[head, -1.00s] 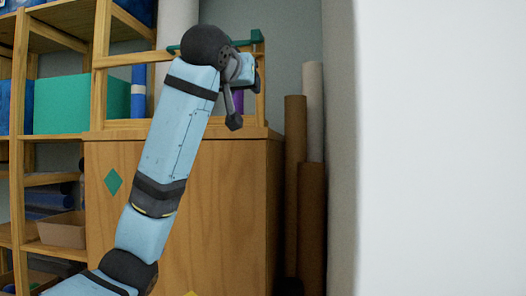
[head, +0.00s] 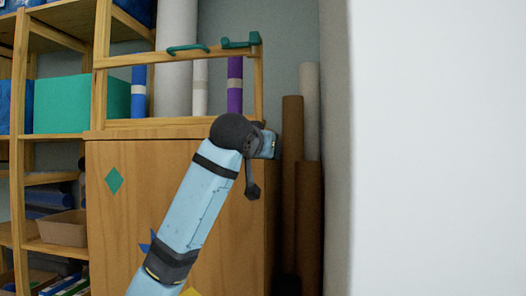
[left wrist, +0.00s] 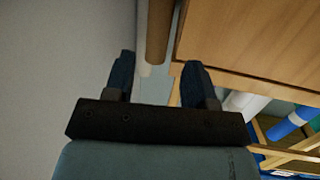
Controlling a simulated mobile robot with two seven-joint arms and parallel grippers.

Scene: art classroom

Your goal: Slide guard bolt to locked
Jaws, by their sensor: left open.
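A wooden guard frame (head: 170,56) stands on top of a wooden cabinet. On its top rail sit a thin green bolt handle (head: 188,48) and, to the right near the corner, a green bracket (head: 240,41). A gap of bare rail shows between them. My left gripper (head: 253,186) is below the frame, by the cabinet's right front edge, and touches neither green piece. In the left wrist view (left wrist: 160,76) its two fingers are apart with nothing held. The green pieces do not show in that view. My right gripper is not in view.
Rolled tubes, among them a purple one (head: 235,84), stand behind the guard frame. Tall brown tubes (head: 309,215) stand right of the cabinet (head: 125,220). A white wall (head: 440,150) fills the right side. Shelves with a green box (head: 80,104) are at left.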

